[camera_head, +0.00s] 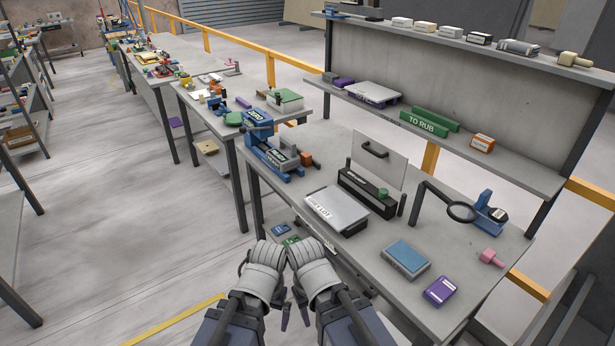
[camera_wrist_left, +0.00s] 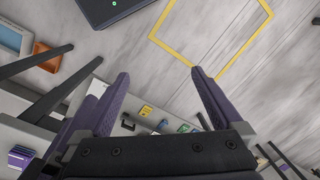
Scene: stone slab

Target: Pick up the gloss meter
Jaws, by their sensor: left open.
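I cannot tell for sure which thing is the gloss meter. A blue and grey box-shaped item (camera_head: 405,258) lies on the near workbench, and a purple item with a pale label (camera_head: 440,291) lies near its front edge. A blue device with a dark label (camera_head: 283,157) sits at the bench's far left end. My left gripper (camera_wrist_left: 160,75) is open and empty, its purple fingers wide apart in the left wrist view. In the head view its dark fingertips (camera_head: 294,314) show low, in front of the bench. My right arm is beside it; its fingers cannot be made out.
The workbench (camera_head: 350,255) also holds a grey flat box (camera_head: 336,209), a black case (camera_head: 367,192), a magnifier (camera_head: 462,212) and a pink piece (camera_head: 492,258). A shelf (camera_head: 500,165) with boxes stands behind. Open floor (camera_head: 130,230) lies to the left.

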